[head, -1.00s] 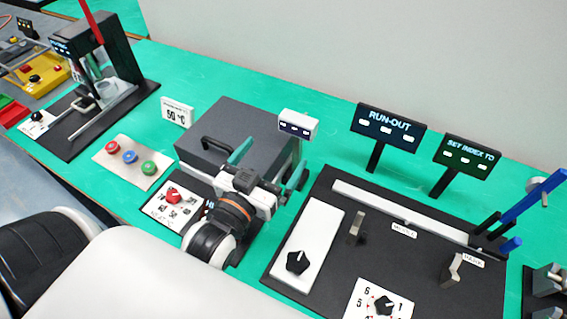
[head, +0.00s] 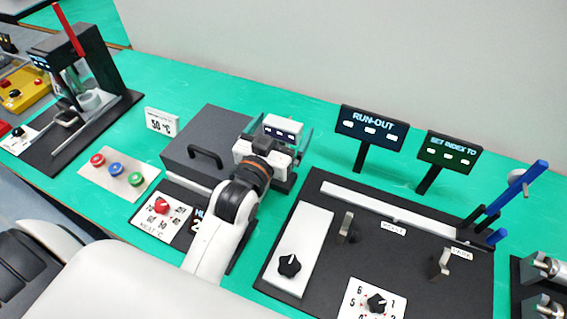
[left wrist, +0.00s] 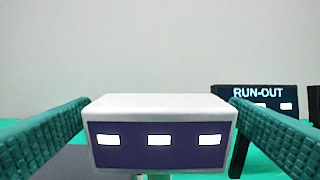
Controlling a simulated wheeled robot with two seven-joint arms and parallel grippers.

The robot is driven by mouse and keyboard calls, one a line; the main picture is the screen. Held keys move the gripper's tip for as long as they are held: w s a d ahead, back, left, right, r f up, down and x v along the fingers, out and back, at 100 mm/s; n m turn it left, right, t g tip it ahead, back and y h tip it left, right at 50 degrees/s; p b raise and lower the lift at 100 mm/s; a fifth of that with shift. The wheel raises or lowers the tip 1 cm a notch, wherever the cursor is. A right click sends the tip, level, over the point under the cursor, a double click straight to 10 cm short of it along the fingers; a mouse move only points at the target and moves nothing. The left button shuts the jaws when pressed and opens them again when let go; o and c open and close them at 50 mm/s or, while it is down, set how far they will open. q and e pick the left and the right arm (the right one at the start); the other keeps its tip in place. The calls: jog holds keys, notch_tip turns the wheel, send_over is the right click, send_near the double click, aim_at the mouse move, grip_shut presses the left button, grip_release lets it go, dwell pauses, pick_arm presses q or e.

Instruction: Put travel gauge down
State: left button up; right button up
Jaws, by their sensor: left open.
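The travel gauge appears to be the small white box with a dark face and three blank white bars (head: 283,127). It stands upright and fills the middle of the left wrist view (left wrist: 158,140), with a short piece of stem under it. My left gripper (head: 276,140) is at the gauge, its teal fingers spread to either side. In the left wrist view the open fingers (left wrist: 158,108) flank the box; I cannot tell whether they touch it. The gripper body hides the gauge's lower part in the head view. My right gripper is not in view.
A dark grey box with a black handle (head: 205,155) stands left of my gripper. The RUN-OUT sign (head: 372,122) and SET INDEX TO sign (head: 447,152) stand right, behind a black fixture plate (head: 330,255). Bare green table (head: 330,95) lies behind the gauge.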

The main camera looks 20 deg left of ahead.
pick_arm(q)
jog(key=shift+w, duration=0.7)
jog(key=c, duration=2)
jog(key=shift+r, duration=0.2)
jog(key=shift+c, duration=0.6)
